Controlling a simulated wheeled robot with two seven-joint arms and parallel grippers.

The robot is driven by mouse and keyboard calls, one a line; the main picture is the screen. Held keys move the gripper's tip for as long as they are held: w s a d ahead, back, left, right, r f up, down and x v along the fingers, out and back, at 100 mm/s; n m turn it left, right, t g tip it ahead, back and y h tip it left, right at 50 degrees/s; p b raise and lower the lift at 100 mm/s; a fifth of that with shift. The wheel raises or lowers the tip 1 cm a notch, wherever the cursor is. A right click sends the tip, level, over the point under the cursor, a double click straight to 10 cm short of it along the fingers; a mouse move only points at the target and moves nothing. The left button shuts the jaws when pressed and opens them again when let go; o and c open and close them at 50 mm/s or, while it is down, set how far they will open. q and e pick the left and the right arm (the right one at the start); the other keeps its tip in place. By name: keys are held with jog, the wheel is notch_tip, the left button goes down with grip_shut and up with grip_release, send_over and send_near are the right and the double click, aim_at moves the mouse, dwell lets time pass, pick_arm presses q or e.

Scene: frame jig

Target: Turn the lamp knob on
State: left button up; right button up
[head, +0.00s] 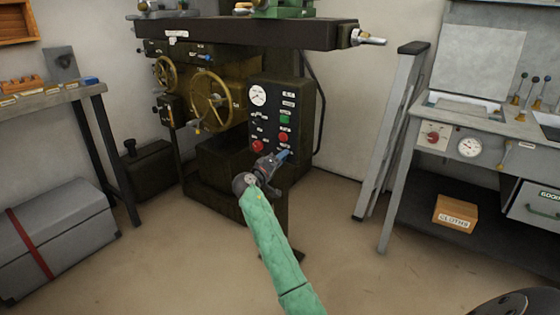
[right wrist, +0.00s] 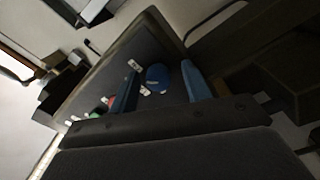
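The control panel (head: 267,112) of the green machine carries a white dial, a green button (head: 283,136) and red buttons. My right gripper (head: 280,156) is at the panel's lower right. In the right wrist view, its two blue fingers (right wrist: 159,70) stand apart. A round blue knob (right wrist: 157,79) shows between them, with gaps on both sides. In the head view my gripper hides this knob. White labels sit beside it, too small to read, so I cannot tell if it is the lamp knob. My left gripper is not in view.
Handwheels (head: 211,100) stick out left of the panel, and the machine's table (head: 250,35) overhangs it. A grey leaning frame (head: 392,130) and a workbench (head: 475,150) stand to the right. A grey chest (head: 60,240) lies at left. The floor (head: 190,260) in front is clear.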

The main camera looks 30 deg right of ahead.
jog(key=shift+r, duration=0.1)
jog(key=p+v, duration=0.1)
jog(key=v, duration=0.6)
jog(key=shift+s+a, duration=0.2)
jog(key=shift+a, duration=0.15)
